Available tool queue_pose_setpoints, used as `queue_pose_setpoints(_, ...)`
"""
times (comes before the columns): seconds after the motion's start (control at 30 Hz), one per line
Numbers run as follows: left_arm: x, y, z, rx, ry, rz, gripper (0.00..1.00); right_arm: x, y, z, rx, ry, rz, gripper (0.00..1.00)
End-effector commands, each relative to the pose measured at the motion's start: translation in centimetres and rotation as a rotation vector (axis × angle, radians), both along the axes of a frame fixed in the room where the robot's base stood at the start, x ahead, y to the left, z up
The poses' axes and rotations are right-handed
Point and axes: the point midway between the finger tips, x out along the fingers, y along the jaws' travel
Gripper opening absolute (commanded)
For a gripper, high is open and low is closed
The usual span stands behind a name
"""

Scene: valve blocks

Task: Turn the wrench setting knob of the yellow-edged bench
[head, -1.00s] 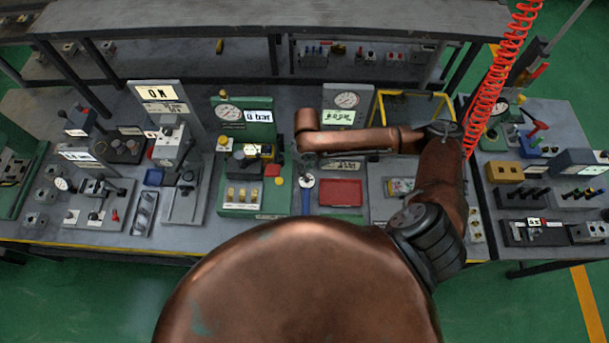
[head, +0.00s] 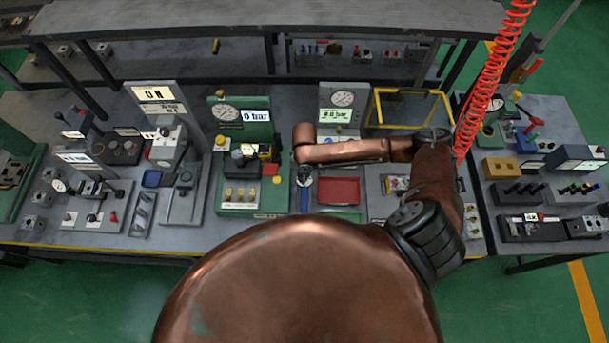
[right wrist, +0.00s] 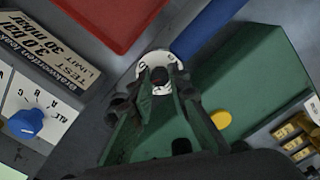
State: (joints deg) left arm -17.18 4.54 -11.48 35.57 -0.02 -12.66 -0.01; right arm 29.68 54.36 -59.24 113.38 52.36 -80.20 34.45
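The yellow-edged bench (head: 130,251) spans the head view. On it lies a wrench with a blue handle (head: 304,202) and a round white head, partly hidden under my right arm. In the right wrist view the blue handle (right wrist: 208,28) runs up and right from the white head, which carries a dark round setting knob (right wrist: 160,75). My right gripper (right wrist: 157,98) is over this head, its dark fingers apart on either side of the knob. Contact with the knob cannot be told. In the head view the right gripper (head: 304,172) is small and mostly covered. My left gripper is not in view.
A red tray (head: 339,191) lies right of the wrench; a green station with a yellow button (right wrist: 221,119) stands beside it. A panel with a blue selector knob (right wrist: 25,123) is near the gripper. A red coiled hose (head: 490,85) hangs at right.

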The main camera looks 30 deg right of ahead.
Motion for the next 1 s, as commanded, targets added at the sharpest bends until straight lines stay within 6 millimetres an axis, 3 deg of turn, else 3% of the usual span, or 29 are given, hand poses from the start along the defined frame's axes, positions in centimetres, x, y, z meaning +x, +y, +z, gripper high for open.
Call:
queue_pose_setpoints(0.2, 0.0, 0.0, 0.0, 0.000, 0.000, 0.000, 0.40, 0.0, 0.0, 0.0, 0.000, 0.000, 0.000, 0.00)
queue_pose_setpoints(0.57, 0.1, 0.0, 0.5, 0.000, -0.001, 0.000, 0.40, 0.0, 0.0, 0.2, 0.000, 0.001, 0.027, 0.00)
queue_pose_setpoints(1.0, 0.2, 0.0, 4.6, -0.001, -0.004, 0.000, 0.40, 0.0, 0.0, 0.5, -0.001, 0.002, 0.318, 0.00)
